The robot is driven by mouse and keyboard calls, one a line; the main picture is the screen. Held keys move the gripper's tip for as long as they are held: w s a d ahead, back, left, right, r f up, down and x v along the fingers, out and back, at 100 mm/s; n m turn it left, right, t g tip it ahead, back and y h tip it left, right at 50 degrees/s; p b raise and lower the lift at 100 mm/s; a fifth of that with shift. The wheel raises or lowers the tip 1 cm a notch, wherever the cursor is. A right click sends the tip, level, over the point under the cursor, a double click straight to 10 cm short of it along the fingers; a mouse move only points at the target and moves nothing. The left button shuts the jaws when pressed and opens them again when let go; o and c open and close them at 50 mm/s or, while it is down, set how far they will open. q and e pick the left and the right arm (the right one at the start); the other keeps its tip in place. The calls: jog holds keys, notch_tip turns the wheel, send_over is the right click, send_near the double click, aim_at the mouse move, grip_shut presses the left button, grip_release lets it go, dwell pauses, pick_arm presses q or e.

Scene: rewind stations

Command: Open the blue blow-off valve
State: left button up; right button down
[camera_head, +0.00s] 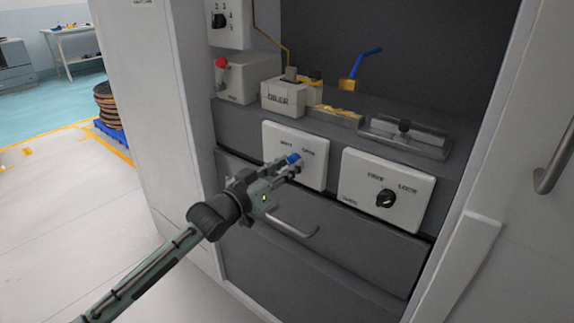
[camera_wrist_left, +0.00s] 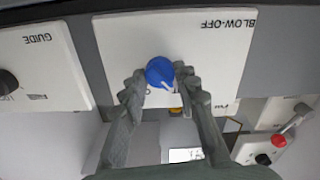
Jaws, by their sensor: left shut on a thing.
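The blue blow-off knob (camera_wrist_left: 160,71) sits on a white panel (camera_wrist_left: 225,50) marked BLOW-OFF in the left wrist view, where the lettering is upside down. A white pointer mark shows on the knob's lower right. In the head view the blue knob (camera_head: 293,158) is partly hidden by my left gripper (camera_head: 290,168). The gripper's two fingertips are at either side of the knob, shut on it. The knob is still on its panel. My right gripper is in neither view.
Right of it is the GUIDE panel (camera_head: 412,203) with a black knob (camera_head: 385,199). A drawer handle (camera_head: 293,224) juts out below.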

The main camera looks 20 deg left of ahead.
pick_arm(q)
jog(key=shift+m, duration=0.3)
jog(key=shift+r+m+p, duration=0.1)
jog(key=shift+m+p, duration=0.2)
jog(key=shift+p, duration=0.05)
jog(key=m+p, duration=0.2)
jog(key=m, duration=0.3)
jog(key=shift+m, duration=0.7)
jog(key=m, duration=0.9)
jog(key=shift+m, duration=0.3)
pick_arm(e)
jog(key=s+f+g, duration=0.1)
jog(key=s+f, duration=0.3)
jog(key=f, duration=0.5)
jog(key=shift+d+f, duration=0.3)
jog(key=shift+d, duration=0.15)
